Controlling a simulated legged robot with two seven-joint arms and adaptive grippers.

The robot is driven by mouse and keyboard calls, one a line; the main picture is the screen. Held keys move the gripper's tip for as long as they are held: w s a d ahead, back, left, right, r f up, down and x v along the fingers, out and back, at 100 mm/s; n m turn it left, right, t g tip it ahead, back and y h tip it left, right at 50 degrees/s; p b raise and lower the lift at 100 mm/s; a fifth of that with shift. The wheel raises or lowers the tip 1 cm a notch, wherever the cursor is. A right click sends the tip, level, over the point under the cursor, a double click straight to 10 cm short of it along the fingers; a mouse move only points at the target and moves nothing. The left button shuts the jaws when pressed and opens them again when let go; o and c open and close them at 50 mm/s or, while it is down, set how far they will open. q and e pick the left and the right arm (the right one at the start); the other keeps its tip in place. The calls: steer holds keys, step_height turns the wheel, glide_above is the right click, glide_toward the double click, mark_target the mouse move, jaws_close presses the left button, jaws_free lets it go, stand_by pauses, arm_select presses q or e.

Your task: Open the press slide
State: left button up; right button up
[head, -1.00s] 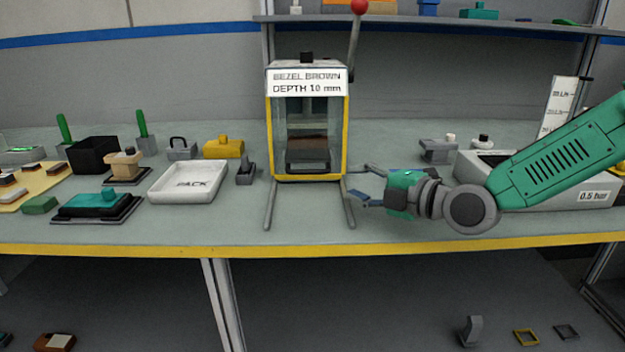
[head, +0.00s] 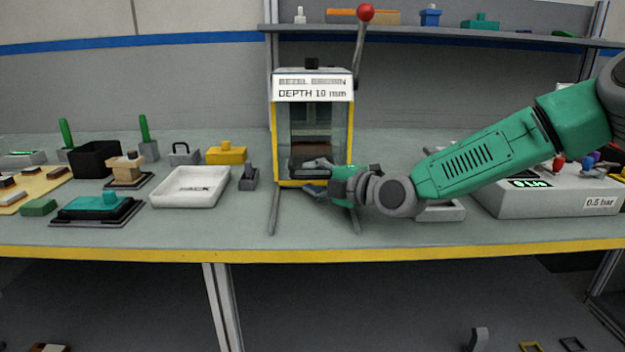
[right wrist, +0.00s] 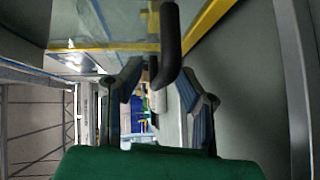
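The press (head: 312,88) stands at the back middle of the bench, with a yellow frame, a clear front and a label reading "DEPTH 10 mm". A brown part (head: 311,146) shows inside, low down. My right gripper (head: 311,177) is in front of the press's lower opening, fingers pointing left. In the right wrist view its two blue-padded fingers are apart, and a dark bar handle (right wrist: 168,45) lies ahead of and between them. I cannot tell whether they touch it. In the head view the gripper hides part of the slide front. My left gripper is not in view.
The press lever with a red knob (head: 365,12) rises at its right. A white tray (head: 189,187) and a grey block (head: 248,179) stand to the left. A grey 0.5 bar box (head: 545,200) stands at the right. The bench front before the press is clear.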

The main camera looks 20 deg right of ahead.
steer(key=shift+d, duration=0.15)
jaws_close()
steer(key=shift+d+f, duration=0.1)
steer(key=shift+f, duration=0.05)
jaws_free()
steer(key=shift+d, duration=0.15)
steer(key=shift+s+d+r+p, duration=0.2)
steer(key=shift+s, duration=0.2)
steer(key=shift+s+d+r+p, duration=0.15)
steer(key=shift+s, duration=0.25)
steer(key=shift+p+v, duration=3)
steer(key=shift+v, duration=4.1)
steer(key=shift+s+f, duration=0.1)
